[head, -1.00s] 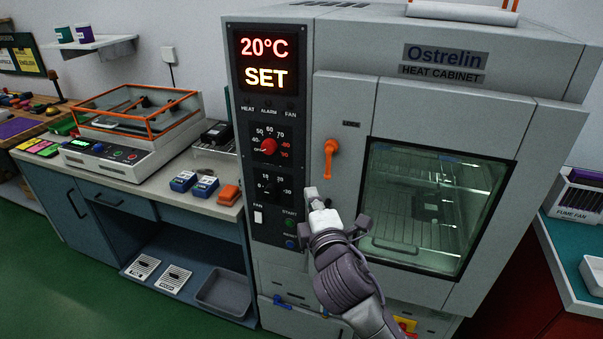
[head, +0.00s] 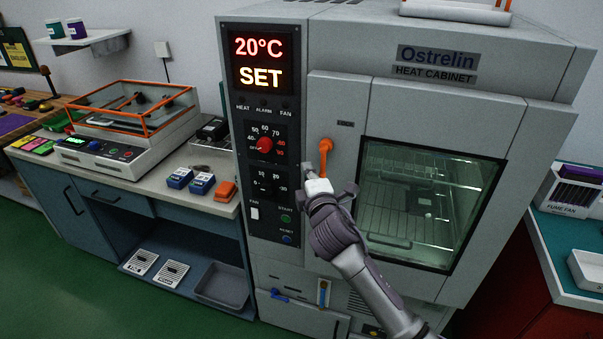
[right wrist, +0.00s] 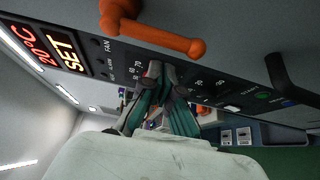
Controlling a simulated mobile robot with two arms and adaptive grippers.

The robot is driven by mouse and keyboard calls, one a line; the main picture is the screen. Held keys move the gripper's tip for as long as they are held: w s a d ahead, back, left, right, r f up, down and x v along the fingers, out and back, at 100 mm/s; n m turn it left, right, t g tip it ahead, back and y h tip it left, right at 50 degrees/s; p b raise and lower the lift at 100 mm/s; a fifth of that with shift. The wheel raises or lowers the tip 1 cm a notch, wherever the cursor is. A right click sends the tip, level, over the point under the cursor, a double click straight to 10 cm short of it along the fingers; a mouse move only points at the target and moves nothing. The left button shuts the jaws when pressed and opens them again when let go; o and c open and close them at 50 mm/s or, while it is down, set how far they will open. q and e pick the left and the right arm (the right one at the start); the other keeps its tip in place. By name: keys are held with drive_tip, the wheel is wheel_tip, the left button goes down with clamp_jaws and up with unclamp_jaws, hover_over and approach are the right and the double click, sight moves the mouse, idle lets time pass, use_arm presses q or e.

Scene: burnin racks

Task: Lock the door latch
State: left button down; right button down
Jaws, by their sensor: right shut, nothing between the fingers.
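The orange door latch (head: 326,147) is on the heat cabinet (head: 335,110), left of the door window (head: 425,205). Its handle hangs downward from its pivot, and my right gripper hides its lower end. The cabinet door looks closed. My right gripper (head: 315,168) is shut and empty, its fingertips just left of the latch handle. In the right wrist view the latch (right wrist: 160,35) is large and close, above the closed fingertips (right wrist: 160,72); I cannot tell whether they touch. My left gripper is not in view.
The control panel (head: 266,105) left of the latch has a red dial (head: 264,145), a lower black dial and buttons, close to my right gripper. The display reads 20°C SET. A bench (head: 125,178) with instruments stands left, a teal-topped counter (head: 560,250) right.

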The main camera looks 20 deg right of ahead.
drive_tip(key=shift+s+d+r, duration=0.1)
drive_tip(key=shift+s+d, duration=0.4)
drive_tip(key=shift+d, duration=0.4)
drive_tip(key=shift+a, duration=0.1)
